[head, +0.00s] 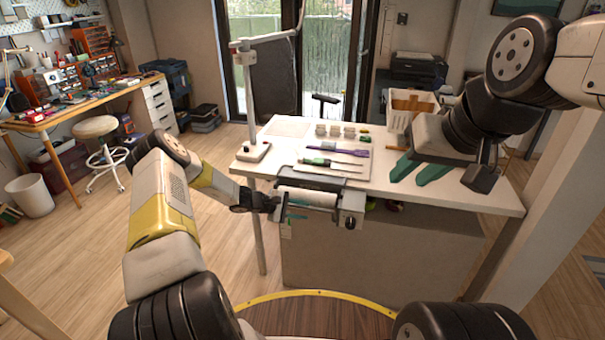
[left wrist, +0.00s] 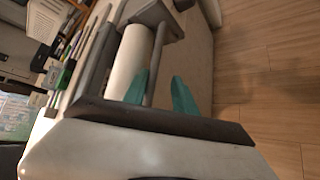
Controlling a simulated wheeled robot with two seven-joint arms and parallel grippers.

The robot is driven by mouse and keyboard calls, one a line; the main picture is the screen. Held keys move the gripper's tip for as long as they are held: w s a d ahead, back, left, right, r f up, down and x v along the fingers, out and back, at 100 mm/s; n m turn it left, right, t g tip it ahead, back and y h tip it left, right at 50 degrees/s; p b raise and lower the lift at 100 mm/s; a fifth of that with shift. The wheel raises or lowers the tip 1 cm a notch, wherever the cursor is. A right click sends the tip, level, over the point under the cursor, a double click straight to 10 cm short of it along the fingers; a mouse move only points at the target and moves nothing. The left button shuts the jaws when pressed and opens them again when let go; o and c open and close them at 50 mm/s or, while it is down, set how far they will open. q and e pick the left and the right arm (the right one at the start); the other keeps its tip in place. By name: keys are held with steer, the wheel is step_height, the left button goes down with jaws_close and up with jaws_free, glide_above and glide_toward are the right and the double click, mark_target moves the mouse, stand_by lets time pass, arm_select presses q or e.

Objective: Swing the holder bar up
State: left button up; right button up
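A winder with a white roller (head: 312,198) is fixed at the front edge of the white table (head: 475,195). In the left wrist view, a thin grey holder bar (left wrist: 159,62) runs alongside the white roller (left wrist: 128,62), a little apart from it. My left gripper (head: 296,214) is at the winder. In the left wrist view its two teal fingers (left wrist: 160,92) stand apart on either side of the bar, with a visible gap. My right gripper (head: 421,169) is open and empty over the table's right part.
Tools with green and purple handles (head: 345,150) lie on a pale board behind the winder. Several small blocks (head: 335,130) stand behind them. A white device with an upright pole (head: 251,151) is at the table's left. A bin (head: 412,105) stands at the back right.

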arm_select(q)
steer(key=s+a+f+m+t+h, duration=0.1)
steer(key=s+a+m+t+h, duration=0.25)
steer(key=s+a, duration=0.35)
steer(key=s+d+r+m+g+y, duration=0.1)
steer(key=s+d+r+m+g, duration=0.1)
steer(key=r, duration=0.6)
steer(key=s+d+r+m+g+y, duration=0.2)
steer(key=s+d+r+m+g, duration=0.1)
steer(key=r, duration=0.6)
steer(key=s+d+r+m+g+y, duration=0.1)
steer(key=s+r+m+g, duration=0.3)
steer(key=r, duration=0.4)
steer(key=shift+s+d+r+m+y, duration=0.3)
steer(key=shift+s+d+m+y, duration=0.05)
steer(key=shift+d, duration=0.35)
steer(key=shift+f+g, duration=0.1)
steer(key=shift+g, duration=0.15)
